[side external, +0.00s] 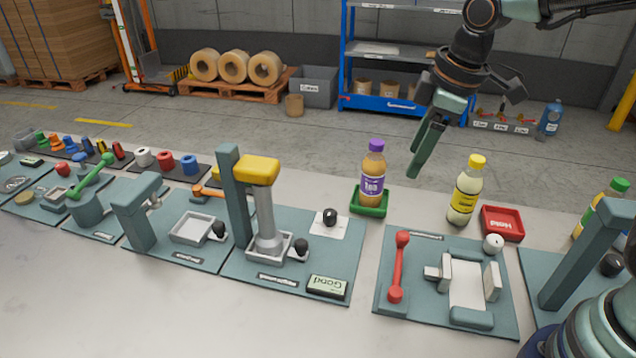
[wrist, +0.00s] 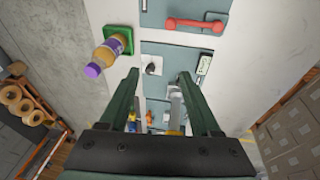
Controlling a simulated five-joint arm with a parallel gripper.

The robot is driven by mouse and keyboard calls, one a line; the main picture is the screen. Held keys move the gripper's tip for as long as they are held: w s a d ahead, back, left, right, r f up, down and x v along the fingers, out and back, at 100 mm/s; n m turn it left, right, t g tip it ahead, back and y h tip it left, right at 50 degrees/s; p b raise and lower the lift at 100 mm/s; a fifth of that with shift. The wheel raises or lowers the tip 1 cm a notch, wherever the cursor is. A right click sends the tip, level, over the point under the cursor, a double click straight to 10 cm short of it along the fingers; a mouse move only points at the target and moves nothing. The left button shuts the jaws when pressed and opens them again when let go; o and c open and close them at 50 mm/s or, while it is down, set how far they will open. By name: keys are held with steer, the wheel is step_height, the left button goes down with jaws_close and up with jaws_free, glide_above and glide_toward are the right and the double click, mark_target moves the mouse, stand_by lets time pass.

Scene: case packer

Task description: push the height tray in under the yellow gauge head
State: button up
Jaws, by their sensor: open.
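The yellow gauge head (side external: 258,170) sits on a dark teal post at the middle station. A grey cylinder (side external: 265,215) stands below it, its wide foot inside the pale height tray (side external: 284,238). The tray is in under the head, its black knob (side external: 302,247) at the right. My gripper (side external: 425,150) is in the air to the right of the head, well above the table and apart from the tray. In the wrist view my gripper (wrist: 159,76) is open and empty; the yellow head (wrist: 172,132) shows between its fingers. The tray is hard to make out there.
A purple-capped bottle (side external: 373,172) on a green tray and a yellow-capped bottle (side external: 467,190) stand near my gripper. A lettered display (side external: 327,287) and a black knob on a white square (side external: 330,216) lie right of the gauge. A red-handled station (side external: 397,265) is farther right.

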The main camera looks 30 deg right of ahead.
steer(key=shift+s+d+r+m+t, duration=0.25)
steer(key=shift+s+d+m, duration=0.2)
steer(key=shift+d+m, duration=0.2)
steer(key=shift+s+d+r+m+t, duration=0.25)
steer(key=shift+s+d+m, duration=0.25)
steer(key=shift+d+m, duration=0.15)
steer(key=shift+s+d+r+m+t, duration=0.25)
steer(key=shift+s+d+m, duration=0.25)
steer(key=shift+m, duration=0.2)
steer(key=s+d+m, duration=0.1)
steer(key=s+d+m+t, duration=0.1)
steer(key=m, duration=0.1)
steer(key=s+d+m, duration=0.1)
steer(key=shift+s+d+r+m+h, duration=0.1)
steer(key=shift+d+r+m+h, duration=0.05)
steer(key=shift+d+m+h, duration=0.2)
stand_by(0.7)
